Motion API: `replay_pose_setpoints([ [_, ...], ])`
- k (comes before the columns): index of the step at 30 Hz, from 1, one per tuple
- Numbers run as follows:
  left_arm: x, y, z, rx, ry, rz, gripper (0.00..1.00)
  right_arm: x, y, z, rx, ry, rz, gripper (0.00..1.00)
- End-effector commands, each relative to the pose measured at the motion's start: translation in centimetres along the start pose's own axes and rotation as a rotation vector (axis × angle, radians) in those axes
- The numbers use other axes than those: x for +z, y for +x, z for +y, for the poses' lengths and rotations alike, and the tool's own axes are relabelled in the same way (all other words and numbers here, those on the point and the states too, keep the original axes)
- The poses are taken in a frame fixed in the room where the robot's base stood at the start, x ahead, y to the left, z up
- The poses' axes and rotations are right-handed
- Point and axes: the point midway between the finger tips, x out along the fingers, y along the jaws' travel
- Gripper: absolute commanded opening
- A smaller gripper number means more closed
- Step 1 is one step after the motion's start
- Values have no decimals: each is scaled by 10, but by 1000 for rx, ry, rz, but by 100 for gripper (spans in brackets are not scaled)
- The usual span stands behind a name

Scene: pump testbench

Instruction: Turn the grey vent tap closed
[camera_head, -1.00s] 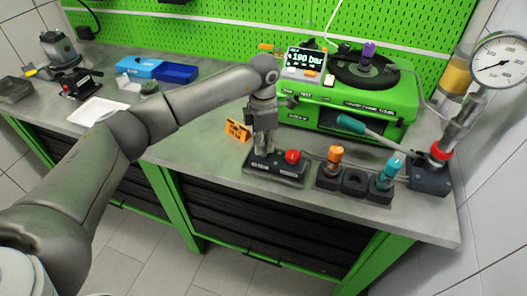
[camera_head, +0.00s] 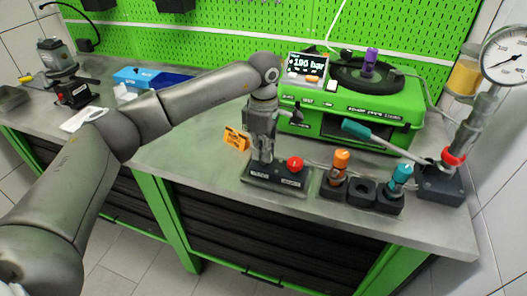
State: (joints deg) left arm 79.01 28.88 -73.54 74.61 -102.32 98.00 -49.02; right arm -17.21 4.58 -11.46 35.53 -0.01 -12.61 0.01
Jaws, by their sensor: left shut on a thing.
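My left gripper (camera_head: 262,158) points straight down over the left part of a small black block (camera_head: 280,181) near the bench's front edge. Its jaws are shut low on a small thing at the block, where the grey vent tap sits; the fingers hide most of the tap, so I cannot read its angle. A red knob (camera_head: 295,164) stands on the same block, just right of the fingers and apart from them. My right gripper is not in view.
An orange sign (camera_head: 236,138) stands left of the gripper. To the right are a black holder (camera_head: 361,192) with orange (camera_head: 340,163) and teal (camera_head: 400,178) pieces, a teal-handled lever (camera_head: 362,131) and a gauge (camera_head: 510,55).

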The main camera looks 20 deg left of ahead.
Motion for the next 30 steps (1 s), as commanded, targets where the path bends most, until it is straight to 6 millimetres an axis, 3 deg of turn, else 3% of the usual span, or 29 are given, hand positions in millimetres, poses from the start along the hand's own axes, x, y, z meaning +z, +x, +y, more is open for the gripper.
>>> replay_pose_setpoints([
  [12,0,-1,0,2,8,-1,0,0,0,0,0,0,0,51],
  [13,0,-1,0,2,8,-1,15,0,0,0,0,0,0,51],
  [17,0,-1,0,1,7,-1,32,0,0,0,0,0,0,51],
  [26,0,-1,0,1,6,-1,33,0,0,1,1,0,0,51],
  [30,1,-10,1,3,6,-1,33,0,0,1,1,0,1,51],
])
